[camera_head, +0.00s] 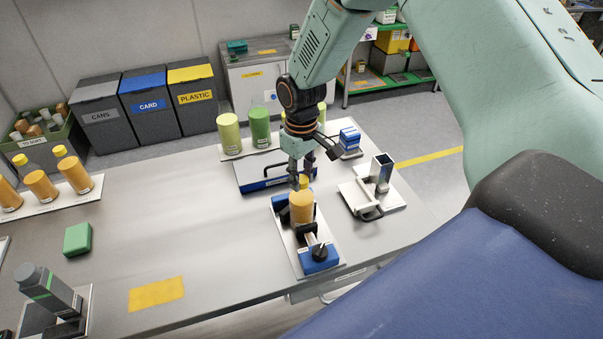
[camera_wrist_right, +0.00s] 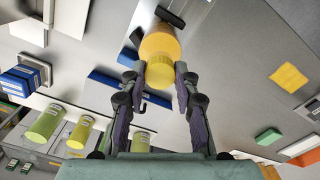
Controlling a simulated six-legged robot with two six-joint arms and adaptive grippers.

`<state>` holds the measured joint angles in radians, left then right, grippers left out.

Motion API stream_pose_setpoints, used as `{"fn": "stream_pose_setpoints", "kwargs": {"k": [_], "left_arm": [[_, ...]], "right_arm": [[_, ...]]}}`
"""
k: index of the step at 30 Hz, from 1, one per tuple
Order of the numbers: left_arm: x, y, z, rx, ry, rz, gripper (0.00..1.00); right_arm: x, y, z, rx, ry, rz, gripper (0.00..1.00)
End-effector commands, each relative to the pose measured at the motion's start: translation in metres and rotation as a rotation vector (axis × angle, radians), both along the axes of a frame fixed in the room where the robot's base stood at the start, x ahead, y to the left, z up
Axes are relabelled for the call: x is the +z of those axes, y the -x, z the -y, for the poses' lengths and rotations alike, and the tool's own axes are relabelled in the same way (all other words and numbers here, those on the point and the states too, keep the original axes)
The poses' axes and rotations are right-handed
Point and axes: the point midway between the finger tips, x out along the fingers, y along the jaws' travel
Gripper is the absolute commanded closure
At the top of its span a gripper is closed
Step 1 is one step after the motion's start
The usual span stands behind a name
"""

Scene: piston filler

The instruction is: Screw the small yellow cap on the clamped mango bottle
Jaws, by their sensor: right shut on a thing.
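The mango bottle (camera_head: 302,208), orange, stands upright in a blue clamp (camera_head: 320,260) on a white base plate at the table's right part. The small yellow cap (camera_wrist_right: 160,73) sits between the fingertips of my right gripper (camera_head: 299,172), which is shut on it from above. In the right wrist view my right gripper (camera_wrist_right: 161,70) has one finger on each side of the cap, and the orange bottle body (camera_wrist_right: 160,43) lies directly behind it. The cap is in line with the bottle's top; the threads are hidden. My left gripper is in neither view.
Several capped orange bottles (camera_head: 41,186) stand on a tray at the left. Green bottles (camera_head: 260,127) stand behind the clamp. A metal fixture with a handle (camera_head: 381,172) is close on the right. A green block (camera_head: 77,238) and yellow mat (camera_head: 156,293) lie left; the table's middle is clear.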

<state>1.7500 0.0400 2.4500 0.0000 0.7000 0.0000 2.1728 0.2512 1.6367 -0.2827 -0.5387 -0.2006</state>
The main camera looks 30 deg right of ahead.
Motion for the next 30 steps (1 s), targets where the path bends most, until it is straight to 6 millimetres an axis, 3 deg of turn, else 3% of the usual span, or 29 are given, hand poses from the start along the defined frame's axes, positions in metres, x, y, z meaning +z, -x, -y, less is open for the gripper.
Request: {"fn": "stream_pose_setpoints", "kwargs": {"k": [22,30], "left_arm": [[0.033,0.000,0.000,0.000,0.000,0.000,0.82],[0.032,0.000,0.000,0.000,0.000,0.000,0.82]], "right_arm": [[0.002,0.000,0.000,-0.429,0.000,0.001,0.79],[0.000,-0.001,0.000,-0.642,0.000,0.003,0.79]]}}
